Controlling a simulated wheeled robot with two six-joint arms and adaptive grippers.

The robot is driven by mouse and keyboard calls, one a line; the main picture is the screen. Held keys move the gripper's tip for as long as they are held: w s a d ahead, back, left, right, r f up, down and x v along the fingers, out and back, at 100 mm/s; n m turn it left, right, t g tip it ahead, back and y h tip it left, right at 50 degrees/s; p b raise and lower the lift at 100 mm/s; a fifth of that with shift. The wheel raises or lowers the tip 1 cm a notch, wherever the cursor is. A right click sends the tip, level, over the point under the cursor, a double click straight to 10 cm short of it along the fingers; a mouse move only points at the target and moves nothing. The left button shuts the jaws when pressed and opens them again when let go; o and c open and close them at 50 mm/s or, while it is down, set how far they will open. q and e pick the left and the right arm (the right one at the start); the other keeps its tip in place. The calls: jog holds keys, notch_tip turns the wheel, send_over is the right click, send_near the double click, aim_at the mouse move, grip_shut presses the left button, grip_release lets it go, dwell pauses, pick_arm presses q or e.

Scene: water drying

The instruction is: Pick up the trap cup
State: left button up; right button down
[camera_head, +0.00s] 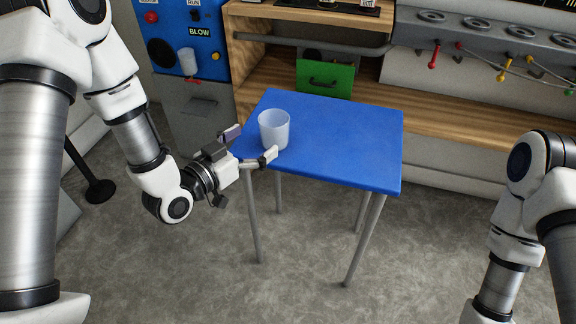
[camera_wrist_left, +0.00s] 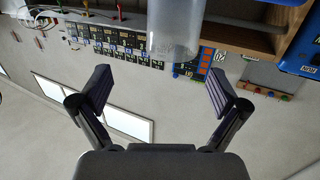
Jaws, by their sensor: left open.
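A translucent whitish cup (camera_head: 274,130) stands upright on the left part of a blue table (camera_head: 340,150). It also shows in the left wrist view as a clear cup (camera_wrist_left: 175,30) at the top, beyond the fingertips. My left gripper (camera_head: 250,145) is open and empty at the table's left edge, beside the cup. In the left wrist view its two dark fingers (camera_wrist_left: 160,88) are spread wide, with the cup roughly in line with the gap. My right arm shows at the right of the head view, but its gripper is out of frame.
A blue machine marked BLOW (camera_head: 200,55) with another pale cup (camera_head: 187,62) stands behind at left. A green drawer box (camera_head: 325,78) sits on the wooden shelf behind the table. The table right of the cup is clear.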

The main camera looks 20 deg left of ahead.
aim_at(283, 113)
pick_arm(q)
jog(key=shift+w+a+f+t+b, duration=0.15)
jog(key=shift+w+f+t+b, duration=0.15)
jog(key=shift+f+b, duration=0.4)
jog(key=shift+w+a+r+b, duration=0.1)
jog(key=shift+a+r+b, duration=0.05)
jog(key=shift+a+b, duration=0.15)
jog(key=shift+w+d+r, duration=0.1)
jog(key=shift+w+r, duration=0.05)
jog(key=shift+w, duration=0.15)
jog(key=x, duration=0.2)
jog(key=b+x, duration=0.1)
jog(key=x, duration=0.4)
jog(key=shift+w+r+b, duration=0.25)
jog(key=shift+r+b, duration=0.1)
jog(key=shift+b, duration=0.05)
jog(key=shift+s, duration=0.1)
jog(key=c, duration=1.1)
pick_arm(e)
notch_tip(283, 113, down, 6)
jog(key=shift+a+r, duration=0.15)
